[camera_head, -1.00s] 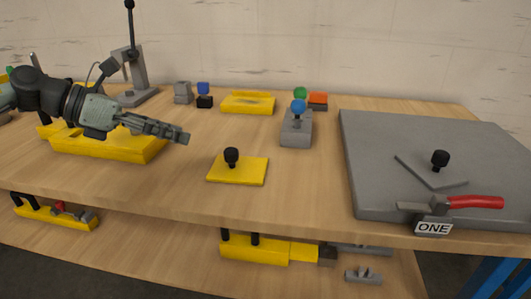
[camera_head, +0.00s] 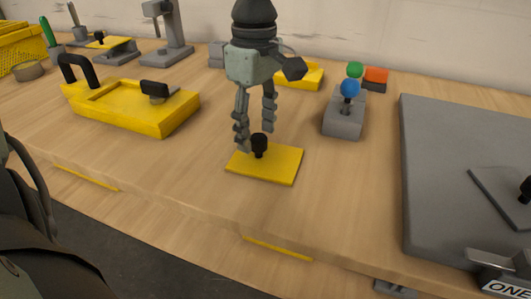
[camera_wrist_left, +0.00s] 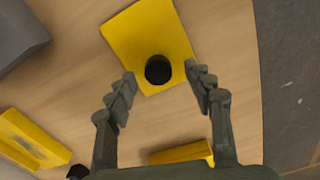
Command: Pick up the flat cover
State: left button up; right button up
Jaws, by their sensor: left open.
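A flat yellow plate (camera_head: 280,168) with a black knob (camera_head: 259,146) on top lies on the wooden table, near its front edge. In the left wrist view the plate (camera_wrist_left: 150,35) and its knob (camera_wrist_left: 158,70) show below the jaws. My left gripper (camera_head: 254,136) points down over the plate. It is open, with its fingers on either side of the knob. In the left wrist view the fingertips (camera_wrist_left: 161,80) are apart from the knob. A second flat plate, grey with a black knob (camera_head: 525,189), lies on the grey slab at the right. My right gripper is not in view.
A yellow tray-like block with black handles (camera_head: 130,108) stands left of my gripper. A grey block with a blue ball knob (camera_head: 344,115) stands to the right. The grey slab (camera_head: 430,180) fills the right side. Bare wood surrounds the yellow plate.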

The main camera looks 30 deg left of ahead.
aim_at(266, 150)
pick_arm(q)
jog(key=shift+f, duration=1.35)
jog(key=shift+w, duration=0.1)
grip_shut()
